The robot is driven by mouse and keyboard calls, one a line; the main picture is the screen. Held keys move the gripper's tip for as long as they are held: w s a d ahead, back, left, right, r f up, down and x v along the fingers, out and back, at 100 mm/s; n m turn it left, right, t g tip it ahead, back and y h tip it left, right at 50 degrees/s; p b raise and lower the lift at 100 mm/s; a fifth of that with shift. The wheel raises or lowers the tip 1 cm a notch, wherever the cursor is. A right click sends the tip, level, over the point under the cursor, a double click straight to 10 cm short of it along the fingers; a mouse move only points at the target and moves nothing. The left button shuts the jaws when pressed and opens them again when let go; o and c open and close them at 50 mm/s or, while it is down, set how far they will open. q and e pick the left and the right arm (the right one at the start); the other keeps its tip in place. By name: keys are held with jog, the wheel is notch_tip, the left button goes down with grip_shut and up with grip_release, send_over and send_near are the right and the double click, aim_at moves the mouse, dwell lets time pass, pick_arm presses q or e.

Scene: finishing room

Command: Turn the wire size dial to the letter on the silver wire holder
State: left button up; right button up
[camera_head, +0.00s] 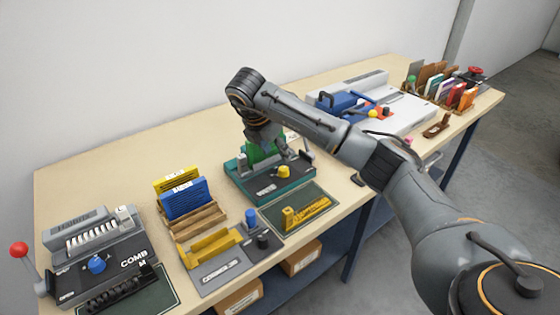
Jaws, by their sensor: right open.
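A teal-green machine (262,189) stands near the middle of the table, with a yellow dial (283,172) on its front right. The dial's setting is too small to read. My right gripper (266,146) points down over the back of this machine, open, to the left of the dial and apart from it. The arm hides part of the machine's top. A yellow toothed holder (306,212) lies on a dark mat in front of the machine. I cannot make out a silver wire holder or its letter for certain. My left gripper is out of view.
At the left stands a grey comb machine (72,271) with a blue knob (96,264) and a red-balled lever (19,250). Yellow and blue cards (186,198) stand in a wooden rack. A white machine (400,110) is behind my arm. Bare table lies at back left.

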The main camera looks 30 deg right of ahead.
jog(key=v, duration=0.4)
jog(key=shift+f, duration=0.1)
dwell(0.4)
